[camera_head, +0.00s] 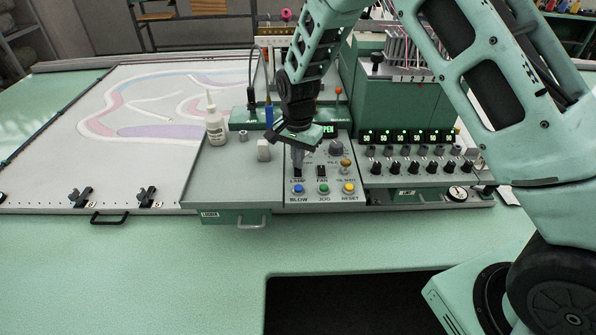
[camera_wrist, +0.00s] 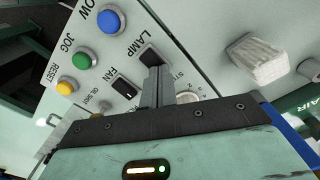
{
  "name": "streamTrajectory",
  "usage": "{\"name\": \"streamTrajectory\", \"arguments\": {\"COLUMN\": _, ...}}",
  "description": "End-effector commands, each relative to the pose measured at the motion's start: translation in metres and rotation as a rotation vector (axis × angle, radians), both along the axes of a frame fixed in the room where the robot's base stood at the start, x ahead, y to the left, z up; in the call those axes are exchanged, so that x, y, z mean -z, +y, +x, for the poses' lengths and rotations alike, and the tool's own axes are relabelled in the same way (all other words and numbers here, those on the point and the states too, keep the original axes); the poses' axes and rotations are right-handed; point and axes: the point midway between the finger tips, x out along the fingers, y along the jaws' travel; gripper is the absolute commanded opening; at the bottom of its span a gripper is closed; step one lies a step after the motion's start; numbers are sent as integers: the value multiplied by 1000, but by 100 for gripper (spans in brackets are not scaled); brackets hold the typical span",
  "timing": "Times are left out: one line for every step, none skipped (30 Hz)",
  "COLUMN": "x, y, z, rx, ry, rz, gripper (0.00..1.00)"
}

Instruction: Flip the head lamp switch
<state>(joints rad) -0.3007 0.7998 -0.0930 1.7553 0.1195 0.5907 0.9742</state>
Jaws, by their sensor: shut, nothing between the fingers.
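The head lamp switch (camera_head: 298,173) is a small black rocker beside the LAMP label on the grey control panel. It also shows in the wrist view (camera_wrist: 151,56), just beyond my fingertips and partly covered by them. My gripper (camera_head: 298,164) is shut and empty, pointing down at the panel. In the wrist view its closed fingers (camera_wrist: 157,74) overlap the lamp switch's near edge. I cannot tell whether they touch it. The black FAN switch (camera_wrist: 124,88) lies beside it, apart from the fingers.
Blue (camera_head: 298,188), green (camera_head: 323,188) and yellow (camera_head: 348,188) buttons line the panel's front. A green unit with several knobs (camera_head: 408,168) stands right. The tufting cloth (camera_head: 125,110) lies far left.

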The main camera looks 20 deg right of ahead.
Motion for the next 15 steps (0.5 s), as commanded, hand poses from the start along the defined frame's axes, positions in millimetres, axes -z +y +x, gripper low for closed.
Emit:
{"name": "streamTrajectory", "arguments": {"x": 2, "y": 0, "z": 0, "rx": 0, "ry": 1, "rz": 0, "gripper": 0}}
{"name": "streamTrajectory", "arguments": {"x": 2, "y": 0, "z": 0, "rx": 0, "ry": 1, "rz": 0, "gripper": 0}}
{"name": "streamTrajectory", "arguments": {"x": 3, "y": 0, "z": -1, "rx": 0, "ry": 1, "rz": 0, "gripper": 0}}
{"name": "streamTrajectory", "arguments": {"x": 3, "y": 0, "z": -1, "rx": 0, "ry": 2, "rz": -1, "gripper": 0}}
{"name": "streamTrajectory", "arguments": {"x": 4, "y": 0, "z": -1, "rx": 0, "ry": 2, "rz": -1, "gripper": 0}}
{"name": "streamTrajectory", "arguments": {"x": 3, "y": 0, "z": -1, "rx": 0, "ry": 2, "rz": -1, "gripper": 0}}
{"name": "streamTrajectory", "arguments": {"x": 3, "y": 0, "z": -1, "rx": 0, "ry": 2, "rz": -1, "gripper": 0}}
{"name": "streamTrajectory", "arguments": {"x": 3, "y": 0, "z": -1, "rx": 0, "ry": 3, "rz": 0, "gripper": 0}}
{"name": "streamTrajectory", "arguments": {"x": 2, "y": 0, "z": -1, "rx": 0, "ry": 3, "rz": 0, "gripper": 0}}
{"name": "streamTrajectory", "arguments": {"x": 1, "y": 0, "z": -1, "rx": 0, "ry": 3, "rz": 0, "gripper": 0}}
{"name": "streamTrajectory", "arguments": {"x": -1, "y": 0, "z": -1, "rx": 0, "ry": 3, "rz": 0, "gripper": 0}}
{"name": "streamTrajectory", "arguments": {"x": -3, "y": 0, "z": -1, "rx": 0, "ry": 3, "rz": 0, "gripper": 0}}
{"name": "streamTrajectory", "arguments": {"x": -6, "y": 0, "z": -1, "rx": 0, "ry": 2, "rz": -1, "gripper": 0}}
{"name": "streamTrajectory", "arguments": {"x": -8, "y": 0, "z": -1, "rx": 0, "ry": 2, "rz": -1, "gripper": 0}}
{"name": "streamTrajectory", "arguments": {"x": -11, "y": 0, "z": -1, "rx": 0, "ry": 2, "rz": -1, "gripper": 0}}
